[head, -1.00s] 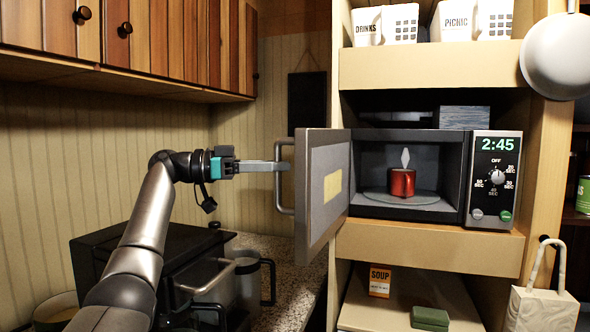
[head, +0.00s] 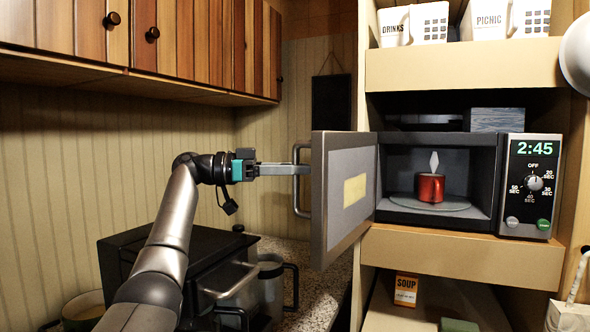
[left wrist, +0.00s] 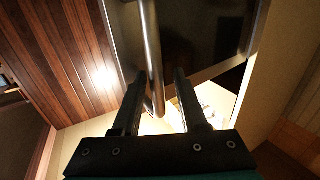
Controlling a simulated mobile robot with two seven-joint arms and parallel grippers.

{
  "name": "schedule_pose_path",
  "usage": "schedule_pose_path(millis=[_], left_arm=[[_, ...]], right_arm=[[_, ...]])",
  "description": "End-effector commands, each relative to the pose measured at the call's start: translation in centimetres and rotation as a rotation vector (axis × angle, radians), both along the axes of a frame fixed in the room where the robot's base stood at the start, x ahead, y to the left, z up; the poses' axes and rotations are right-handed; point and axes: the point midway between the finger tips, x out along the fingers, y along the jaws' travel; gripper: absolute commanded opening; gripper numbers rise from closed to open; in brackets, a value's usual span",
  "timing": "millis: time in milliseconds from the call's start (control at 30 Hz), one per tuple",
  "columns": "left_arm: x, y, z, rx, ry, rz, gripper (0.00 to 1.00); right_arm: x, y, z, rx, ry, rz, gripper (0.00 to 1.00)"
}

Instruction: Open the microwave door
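The microwave (head: 519,212) stands on a shelf at the right, with its door (head: 340,220) swung wide open to the left. A red mug (head: 430,187) sits on the glass plate inside. The door's metal handle (head: 299,204) also shows in the left wrist view (left wrist: 152,60). My left gripper (head: 303,169) is at the handle. In the left wrist view, its two fingers (left wrist: 158,76) are apart, with the handle bar between them and a gap to the right finger. Contact with the left finger is unclear. My right gripper is out of view.
A dark oven-like appliance (head: 130,250) and a glass jug (head: 271,285) stand on the counter (head: 315,310) below my left arm. Wooden cupboards (head: 190,45) hang above. A soup packet (head: 405,289) is on the lower shelf. A shelf with white containers (head: 430,22) is above the microwave.

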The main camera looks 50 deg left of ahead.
Motion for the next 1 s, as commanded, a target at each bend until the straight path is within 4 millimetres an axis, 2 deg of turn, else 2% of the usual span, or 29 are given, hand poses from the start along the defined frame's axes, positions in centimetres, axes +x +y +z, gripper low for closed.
schedule_pose_path(millis=[300, 433, 567, 767, 1000], left_arm=[[-0.1, 0.0, -0.1, 0.001, 0.002, -0.002, 0.5], [-0.8, 0.7, -0.1, 0.001, 0.002, 0.0, 0.5], [-2.6, 2.3, -0.1, -0.001, 0.002, 0.001, 0.5], [-6.4, 5.4, 0.1, -0.003, 0.0, 0.002, 0.5], [-9.6, 8.1, 0.3, -0.002, 0.001, 0.0, 0.5]], right_arm=[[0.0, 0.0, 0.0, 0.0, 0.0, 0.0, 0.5], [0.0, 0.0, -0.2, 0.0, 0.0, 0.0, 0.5], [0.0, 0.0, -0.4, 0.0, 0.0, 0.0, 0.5], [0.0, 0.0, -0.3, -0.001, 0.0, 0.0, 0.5], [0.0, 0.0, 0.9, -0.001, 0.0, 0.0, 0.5]])
